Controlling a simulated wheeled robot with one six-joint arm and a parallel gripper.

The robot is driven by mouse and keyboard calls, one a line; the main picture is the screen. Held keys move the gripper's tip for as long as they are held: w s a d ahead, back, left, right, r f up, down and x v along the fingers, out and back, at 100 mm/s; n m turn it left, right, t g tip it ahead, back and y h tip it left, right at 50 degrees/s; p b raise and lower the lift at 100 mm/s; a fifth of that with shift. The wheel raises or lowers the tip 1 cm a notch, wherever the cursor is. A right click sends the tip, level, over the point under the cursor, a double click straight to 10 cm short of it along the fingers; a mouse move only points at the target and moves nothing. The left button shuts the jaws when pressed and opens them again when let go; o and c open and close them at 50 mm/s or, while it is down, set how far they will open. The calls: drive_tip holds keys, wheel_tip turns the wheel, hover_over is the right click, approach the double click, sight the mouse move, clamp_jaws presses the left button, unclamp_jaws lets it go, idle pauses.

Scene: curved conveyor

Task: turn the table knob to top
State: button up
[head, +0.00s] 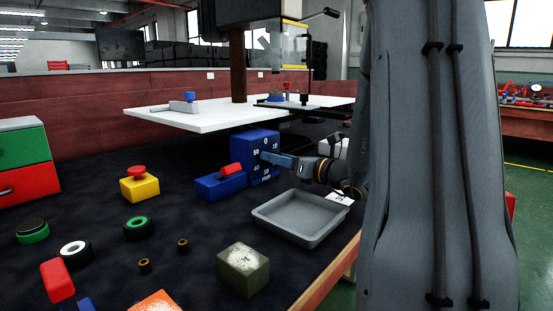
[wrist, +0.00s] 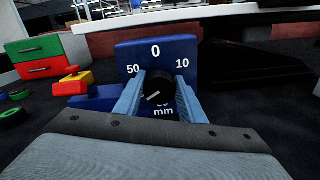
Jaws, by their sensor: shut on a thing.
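The table knob is a black round dial (wrist: 158,91) with a light pointer line, on the front of a blue box (wrist: 155,50) marked 0, 10 and 50 in white. In the wrist view, the pointer slants toward the lower left. My gripper (wrist: 158,98) has its two blue fingers on either side of the knob, shut on it. In the head view, the blue box (head: 256,148) stands on the dark table, and my gripper (head: 276,159) reaches it from the right. The knob itself is hidden there by the fingers.
A grey tray (head: 300,217) lies in front of the box. A blue block with a red switch (head: 222,184) sits just left of it. A yellow block with a red button (head: 139,187) is further left. A white raised board (head: 205,115) stands behind.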

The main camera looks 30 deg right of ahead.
drive_tip(key=n+b, duration=0.2)
drive_tip(key=n, duration=0.1)
drive_tip(key=shift+a+n, duration=0.1)
drive_tip(key=shift+n, duration=0.3)
drive_tip(key=shift+a+n+b, duration=0.1)
drive_tip(key=shift+n+b, duration=1.45)
drive_tip(key=shift+n, duration=0.25)
drive_tip(key=o, duration=1)
drive_tip(key=shift+o, duration=0.2)
drive_tip(key=shift+s, duration=0.15)
drive_tip(key=p+v, duration=0.1)
drive_tip(key=v, duration=0.6)
drive_tip(key=shift+s+p, duration=0.3)
drive_tip(key=shift+p, duration=0.05)
